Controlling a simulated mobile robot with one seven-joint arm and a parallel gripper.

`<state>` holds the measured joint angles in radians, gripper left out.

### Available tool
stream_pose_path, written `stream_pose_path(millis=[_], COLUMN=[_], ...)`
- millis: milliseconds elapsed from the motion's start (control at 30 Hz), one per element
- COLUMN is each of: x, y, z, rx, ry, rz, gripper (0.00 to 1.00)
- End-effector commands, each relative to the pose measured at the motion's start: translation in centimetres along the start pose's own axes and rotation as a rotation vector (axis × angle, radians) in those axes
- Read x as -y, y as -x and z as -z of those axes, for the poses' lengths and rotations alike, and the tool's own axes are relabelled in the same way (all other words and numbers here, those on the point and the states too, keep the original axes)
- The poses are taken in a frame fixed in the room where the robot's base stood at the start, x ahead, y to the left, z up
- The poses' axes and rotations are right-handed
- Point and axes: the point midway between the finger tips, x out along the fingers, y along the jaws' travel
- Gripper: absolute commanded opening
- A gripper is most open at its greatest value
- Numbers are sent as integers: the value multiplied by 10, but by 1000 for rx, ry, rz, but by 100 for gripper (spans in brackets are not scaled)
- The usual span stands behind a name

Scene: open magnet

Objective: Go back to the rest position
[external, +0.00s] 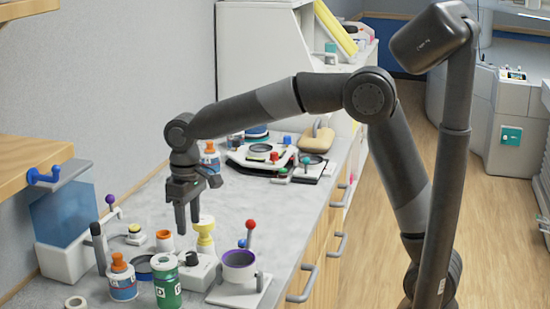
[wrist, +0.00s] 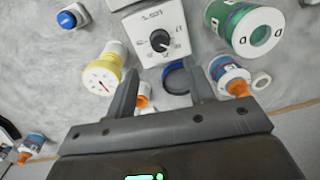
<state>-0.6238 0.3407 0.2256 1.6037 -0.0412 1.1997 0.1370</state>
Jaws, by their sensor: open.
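My gripper (external: 184,218) hangs from my arm over the grey counter, fingers pointing down. In the wrist view the two fingers of my gripper (wrist: 160,88) are apart with nothing held between them. Below and around it stand small items: a white box with a dark knob (wrist: 158,38), also in the external view (external: 197,268), and a yellow gauge piece (wrist: 102,78), seen in the external view (external: 205,236) just right of the fingers. My arm is bent and reaches out leftward over the counter from the right.
A green jar (external: 167,282), an orange-capped bottle (external: 122,277) and a white holder with a purple-rimmed cup (external: 240,265) crowd the near counter. A wooden shelf (external: 30,160) juts from the left wall. Drawer handles (external: 303,283) stick out along the front. The floor (external: 480,220) at right is clear.

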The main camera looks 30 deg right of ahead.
Motion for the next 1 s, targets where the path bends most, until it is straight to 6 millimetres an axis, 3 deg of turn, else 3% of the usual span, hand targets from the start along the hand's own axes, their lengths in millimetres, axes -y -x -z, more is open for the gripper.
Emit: stream_pose_path(millis=[200,767,867,1000], x=[0,-2,-16,-55], y=[20,22,30,51], z=[0,-2,-10,-39], rx=[-1,-3,-18,-67], ry=[0,-3,-23,-87], rz=[0,-1,-8,-29], gripper=[49,49,49,49])
